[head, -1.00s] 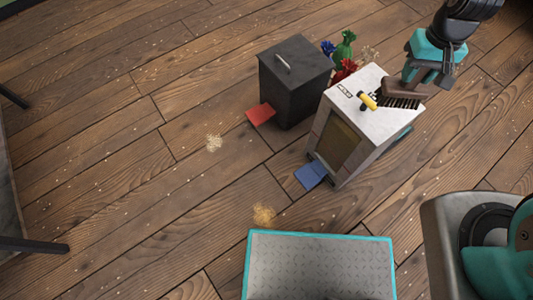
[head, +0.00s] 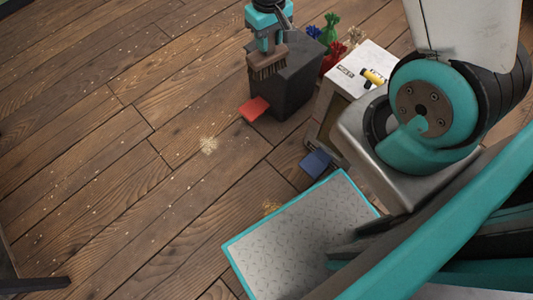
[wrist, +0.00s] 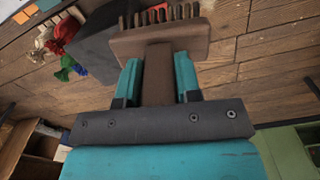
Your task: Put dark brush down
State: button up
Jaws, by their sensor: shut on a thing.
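The dark brush (head: 267,64) has a brown wooden block and dark bristles that point down. My gripper (head: 268,42) is shut on its handle. In the wrist view the brush (wrist: 160,47) sticks out from between the teal fingers of my gripper (wrist: 157,80), with the handle between them. In the head view the brush is in front of the upper left side of the dark grey bin. I cannot tell whether it touches the bin.
The dark bin (head: 290,90) has a red flap (head: 254,109) at its foot. A white cabinet (head: 357,65) beside it bears a yellow-handled tool (head: 373,77) and has a blue flap (head: 315,162). Colourful tied bags (head: 329,35) stand behind. Pale crumbs (head: 209,145) lie on open floor.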

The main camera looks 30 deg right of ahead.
notch_tip(320, 180, down, 53)
jog(key=s+d+n+b, duration=0.1)
jog(key=s+b, duration=0.1)
jog(key=b, duration=2.7)
jog(key=shift+d+n, duration=0.15)
jog(key=shift+n, duration=0.25)
jog(key=o, duration=0.8)
jog(key=shift+f, duration=0.1)
jog(key=shift+o, duration=0.2)
